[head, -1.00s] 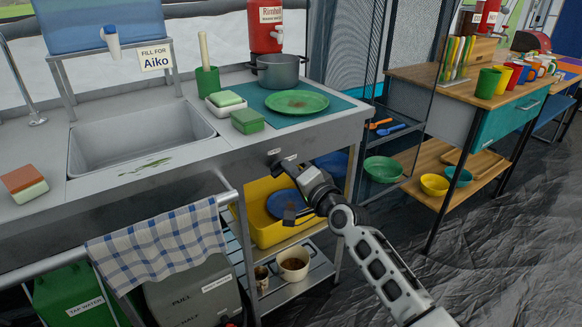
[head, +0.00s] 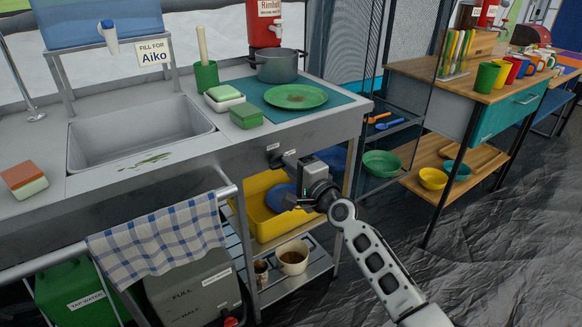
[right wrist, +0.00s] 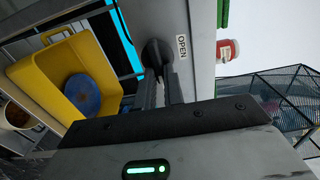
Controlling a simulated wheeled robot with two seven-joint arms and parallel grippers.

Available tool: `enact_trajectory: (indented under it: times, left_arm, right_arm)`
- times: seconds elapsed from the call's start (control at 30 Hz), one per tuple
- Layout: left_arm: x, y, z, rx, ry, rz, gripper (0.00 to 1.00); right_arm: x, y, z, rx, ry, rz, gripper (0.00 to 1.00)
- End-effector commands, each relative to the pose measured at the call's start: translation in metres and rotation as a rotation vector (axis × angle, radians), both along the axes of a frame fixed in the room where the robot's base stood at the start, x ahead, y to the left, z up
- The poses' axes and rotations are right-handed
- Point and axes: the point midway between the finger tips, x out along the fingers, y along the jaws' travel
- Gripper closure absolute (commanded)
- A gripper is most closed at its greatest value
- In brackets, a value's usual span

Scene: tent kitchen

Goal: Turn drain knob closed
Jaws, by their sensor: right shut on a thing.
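The drain knob (right wrist: 153,52) is a dark round knob on the grey front of the sink counter, seen in the right wrist view. An OPEN label (right wrist: 181,47) is beside it. My right gripper (right wrist: 160,78) is shut on the knob, with one finger on each side. In the head view my right gripper (head: 279,161) is at the counter's front face and hides most of the knob. A small white label (head: 273,147) shows just above it. My left gripper is not in view.
The sink basin (head: 140,130) is in the counter at left. A green plate (head: 296,96) and a pot (head: 277,66) stand above the gripper. A yellow bin (head: 262,222) is below it. A checked towel (head: 160,240) hangs on the front rail.

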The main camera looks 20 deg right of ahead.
Motion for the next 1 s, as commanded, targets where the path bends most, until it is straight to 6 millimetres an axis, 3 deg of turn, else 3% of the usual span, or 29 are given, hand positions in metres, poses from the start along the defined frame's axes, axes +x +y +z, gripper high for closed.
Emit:
enact_trajectory:
  times: [0.2, 0.23, 0.3, 0.67, 0.83, 1.0]
  left_arm:
    - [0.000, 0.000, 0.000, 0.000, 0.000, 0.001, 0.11]
    - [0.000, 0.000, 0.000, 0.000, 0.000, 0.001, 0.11]
    - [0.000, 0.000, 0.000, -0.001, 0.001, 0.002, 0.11]
    - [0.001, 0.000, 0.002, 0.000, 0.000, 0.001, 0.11]
    - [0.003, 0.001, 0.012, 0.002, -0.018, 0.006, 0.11]
    - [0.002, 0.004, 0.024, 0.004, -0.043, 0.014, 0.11]
  right_arm:
    - [0.000, 0.000, 0.000, 0.006, 0.001, 0.000, 1.00]
    - [0.000, 0.000, 0.000, 0.006, 0.001, 0.000, 0.84]
    - [0.000, 0.000, 0.000, 0.005, 0.001, 0.000, 0.68]
    - [-0.005, -0.001, 0.000, 0.002, 0.001, 0.000, 0.68]
    - [-0.030, -0.007, 0.001, 0.001, 0.002, 0.000, 0.68]
    - [-0.070, -0.017, -0.001, 0.000, 0.005, 0.000, 0.68]
